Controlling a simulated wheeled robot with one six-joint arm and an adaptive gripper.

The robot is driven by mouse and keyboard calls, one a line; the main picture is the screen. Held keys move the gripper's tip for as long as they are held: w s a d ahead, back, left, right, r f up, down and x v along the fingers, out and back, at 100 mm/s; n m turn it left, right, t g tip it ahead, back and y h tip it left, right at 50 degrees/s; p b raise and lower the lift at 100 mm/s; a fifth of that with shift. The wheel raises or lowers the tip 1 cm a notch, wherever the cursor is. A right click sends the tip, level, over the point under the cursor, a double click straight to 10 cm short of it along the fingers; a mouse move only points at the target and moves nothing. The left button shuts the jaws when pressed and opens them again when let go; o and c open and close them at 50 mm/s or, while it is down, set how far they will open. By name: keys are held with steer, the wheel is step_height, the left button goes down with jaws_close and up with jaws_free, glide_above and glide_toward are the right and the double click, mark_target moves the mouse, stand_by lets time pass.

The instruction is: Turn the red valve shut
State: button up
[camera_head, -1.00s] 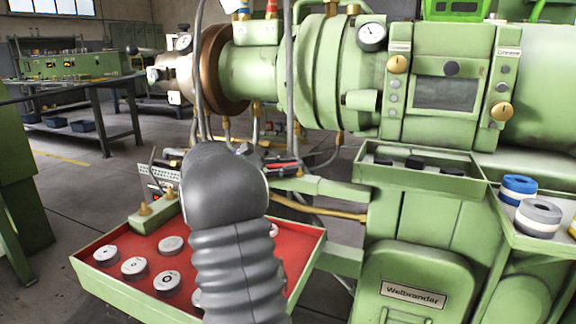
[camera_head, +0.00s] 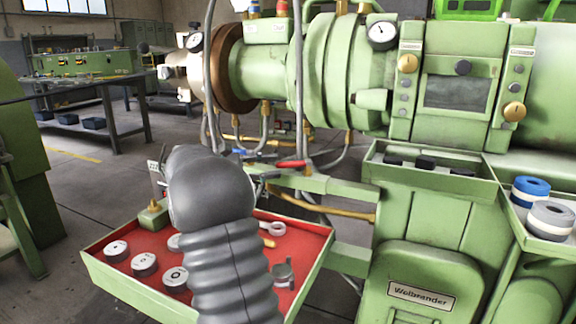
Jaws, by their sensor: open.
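A small red valve handle (camera_head: 292,164) shows behind and to the right of my dark grey arm (camera_head: 212,190), among the pipes under the green extruder barrel (camera_head: 262,70). The handle lies roughly sideways in the picture. Its valve body is too small to make out. My gripper cannot be made out; my arm's thick end and ribbed sleeve cover the area in front of the pipes. I cannot tell how far the gripper is from the handle.
A blue handle (camera_head: 255,153) is left of the red one. A red-lined tray (camera_head: 108,272) with round weights and tools is below my arm. Grey hoses hang in front of the barrel. The green machine housing (camera_head: 425,225) stands on the right. Open floor is at the left.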

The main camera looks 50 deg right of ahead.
steer(key=shift+v, duration=2.45)
